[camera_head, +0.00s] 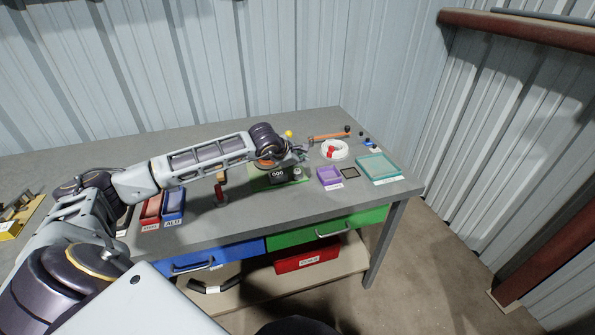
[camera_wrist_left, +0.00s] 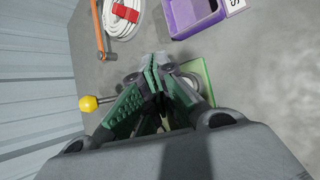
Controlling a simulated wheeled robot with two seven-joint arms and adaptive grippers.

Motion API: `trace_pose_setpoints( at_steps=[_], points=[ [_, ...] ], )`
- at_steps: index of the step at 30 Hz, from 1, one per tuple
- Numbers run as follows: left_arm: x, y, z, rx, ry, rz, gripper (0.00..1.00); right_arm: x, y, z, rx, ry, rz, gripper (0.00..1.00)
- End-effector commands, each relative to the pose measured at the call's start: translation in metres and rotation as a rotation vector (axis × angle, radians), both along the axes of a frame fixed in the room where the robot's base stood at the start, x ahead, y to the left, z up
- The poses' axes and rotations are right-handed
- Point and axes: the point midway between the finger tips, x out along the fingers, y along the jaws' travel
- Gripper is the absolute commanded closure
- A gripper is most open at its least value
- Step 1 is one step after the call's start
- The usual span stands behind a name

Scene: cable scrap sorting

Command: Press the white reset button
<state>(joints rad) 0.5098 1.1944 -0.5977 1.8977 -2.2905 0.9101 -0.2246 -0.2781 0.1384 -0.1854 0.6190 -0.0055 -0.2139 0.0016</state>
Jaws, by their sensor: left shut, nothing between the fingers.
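A black counter box (camera_head: 277,174) with white digits stands on a green base (camera_head: 296,181) on the grey table. A small pale round part (camera_head: 298,172) at its right end looks like the white reset button, though it is too small to be sure. My left gripper (camera_head: 302,150) is shut and empty, above and behind the counter. In the left wrist view the closed green fingers (camera_wrist_left: 157,62) point down over the device and hide most of it. A corner of the green base (camera_wrist_left: 203,72) shows beside them. Whether the fingers touch anything is hidden. My right gripper is out of view.
A yellow knob (camera_head: 289,134) on a rod stands close to the gripper. A white cable coil (camera_head: 334,149), purple tray (camera_head: 329,176), teal tray (camera_head: 379,168) and orange-handled tool (camera_head: 330,136) lie to the right. Red (camera_head: 151,207) and blue (camera_head: 173,203) bins stand left.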

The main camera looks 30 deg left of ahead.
Motion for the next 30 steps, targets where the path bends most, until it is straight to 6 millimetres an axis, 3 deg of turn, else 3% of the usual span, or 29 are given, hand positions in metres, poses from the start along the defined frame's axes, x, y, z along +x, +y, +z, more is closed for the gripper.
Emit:
trace_pose_setpoints(
  at_steps=[18, 30],
  points=[
    [0.0, 0.0, 0.039, 0.0, -0.001, 0.001, 1.0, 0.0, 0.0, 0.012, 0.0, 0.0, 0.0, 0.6],
    [0.0, 0.0, 0.044, 0.0, 0.0, 0.0, 1.0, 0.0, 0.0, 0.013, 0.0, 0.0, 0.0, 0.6]
  ],
)
